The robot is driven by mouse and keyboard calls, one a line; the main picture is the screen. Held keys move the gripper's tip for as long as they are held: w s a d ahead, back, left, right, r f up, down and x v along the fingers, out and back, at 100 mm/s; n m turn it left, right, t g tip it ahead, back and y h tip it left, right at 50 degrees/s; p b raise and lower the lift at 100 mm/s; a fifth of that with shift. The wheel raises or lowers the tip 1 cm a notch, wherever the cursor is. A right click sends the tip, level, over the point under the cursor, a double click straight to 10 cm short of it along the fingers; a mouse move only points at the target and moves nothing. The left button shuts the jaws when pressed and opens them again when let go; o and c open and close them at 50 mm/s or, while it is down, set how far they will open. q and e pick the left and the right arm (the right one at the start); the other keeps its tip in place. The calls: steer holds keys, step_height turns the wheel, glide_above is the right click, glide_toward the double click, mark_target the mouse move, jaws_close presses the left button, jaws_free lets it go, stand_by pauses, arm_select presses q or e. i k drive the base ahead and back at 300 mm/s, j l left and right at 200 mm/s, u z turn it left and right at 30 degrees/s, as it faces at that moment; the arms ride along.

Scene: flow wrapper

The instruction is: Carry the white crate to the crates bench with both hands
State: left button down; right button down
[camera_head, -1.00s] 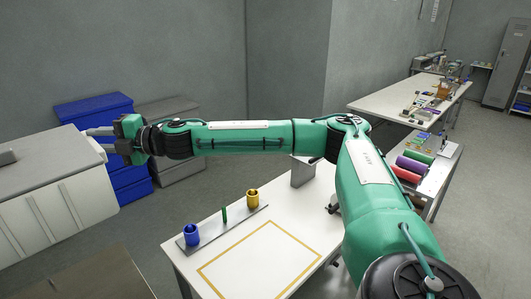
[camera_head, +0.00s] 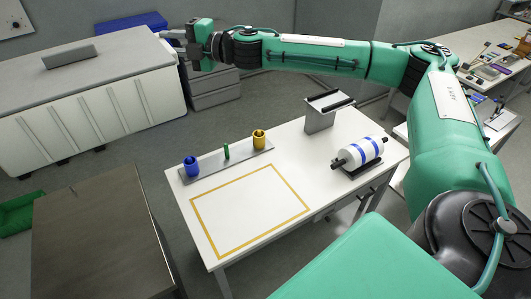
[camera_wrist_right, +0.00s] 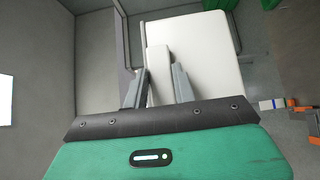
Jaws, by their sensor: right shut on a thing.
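The white crate (camera_head: 95,120), a large box with ribbed white sides and a flat grey top, is at the upper left in the head view. Its left end is cut off by the picture edge. My right gripper (camera_head: 170,36) is at its far right corner. In the right wrist view my right gripper (camera_wrist_right: 158,88) is shut on a white tab (camera_wrist_right: 158,62) with a broad white surface (camera_wrist_right: 205,50) beside it. My left gripper is not in view. The crates bench cannot be made out for certain.
A white table (camera_head: 295,165) with a yellow outline, blue cup (camera_head: 191,167), yellow cup (camera_head: 259,140) and striped roll (camera_head: 360,152) is in the middle. A dark table (camera_head: 90,235) is at lower left. A blue crate (camera_head: 135,22) stands behind. Grey floor shows between them.

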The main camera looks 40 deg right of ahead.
mark_target(249, 205)
steer(key=k+l, duration=0.1)
steer(key=l, duration=1)
steer(key=k+l, duration=0.15)
steer(key=l, duration=0.4)
